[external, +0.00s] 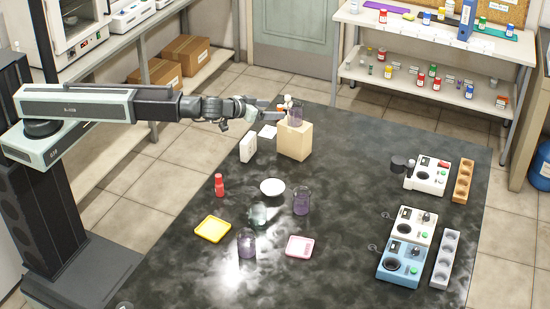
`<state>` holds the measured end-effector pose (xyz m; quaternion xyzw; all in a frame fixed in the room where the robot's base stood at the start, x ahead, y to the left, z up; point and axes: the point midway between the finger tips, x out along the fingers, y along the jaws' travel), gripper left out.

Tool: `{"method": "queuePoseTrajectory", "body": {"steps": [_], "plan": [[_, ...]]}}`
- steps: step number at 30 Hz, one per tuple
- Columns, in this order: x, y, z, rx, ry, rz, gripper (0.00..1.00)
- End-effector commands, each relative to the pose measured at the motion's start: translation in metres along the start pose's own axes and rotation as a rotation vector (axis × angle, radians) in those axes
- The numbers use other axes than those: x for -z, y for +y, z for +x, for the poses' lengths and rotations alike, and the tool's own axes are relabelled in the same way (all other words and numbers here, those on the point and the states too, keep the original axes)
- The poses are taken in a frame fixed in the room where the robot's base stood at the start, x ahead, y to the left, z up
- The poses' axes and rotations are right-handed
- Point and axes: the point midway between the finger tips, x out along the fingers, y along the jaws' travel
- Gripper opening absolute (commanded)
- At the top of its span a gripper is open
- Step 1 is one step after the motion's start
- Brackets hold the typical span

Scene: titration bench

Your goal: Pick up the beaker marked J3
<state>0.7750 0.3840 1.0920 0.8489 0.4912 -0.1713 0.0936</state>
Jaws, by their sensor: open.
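A purple-tinted beaker (295,117) stands upright on a tan block (295,142) at the back of the dark bench. My gripper (283,107) is open at this beaker's upper left side. I cannot tell whether its fingers touch the beaker or reach around it. Another purple-tinted beaker (301,203) stands on the bench, with a clear greyish one (257,216) to its left and a third purple-tinted one (246,246) nearer the front. No beaker marking is readable, so I cannot tell which is J3.
A white dish (272,187), a red bottle (219,185), a yellow tray (212,229) and a pink tray (300,247) lie around the beakers. A white box (248,147) stands left of the block. Devices (427,175) and racks line the right side. The bench between is clear.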

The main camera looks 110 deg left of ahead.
Motion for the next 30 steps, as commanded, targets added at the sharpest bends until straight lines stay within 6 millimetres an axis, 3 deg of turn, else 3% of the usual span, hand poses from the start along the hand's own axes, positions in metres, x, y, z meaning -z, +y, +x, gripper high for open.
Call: {"method": "queuePoseTrajectory", "body": {"steps": [7,9,19,23,26,30], "plan": [[0.0,0.0,0.0,0.0,0.0,0.0,0.72],[0.0,0.0,0.0,0.0,0.0,0.0,0.78],[-0.001,-0.001,0.0,0.002,-0.002,-0.046,0.78],[-0.034,0.011,-0.003,-0.027,-0.149,-0.308,0.78],[-0.074,0.034,-0.015,-0.052,-0.345,-0.586,0.78],[-0.141,0.079,-0.042,-0.061,-0.689,-1.003,0.78]]}}
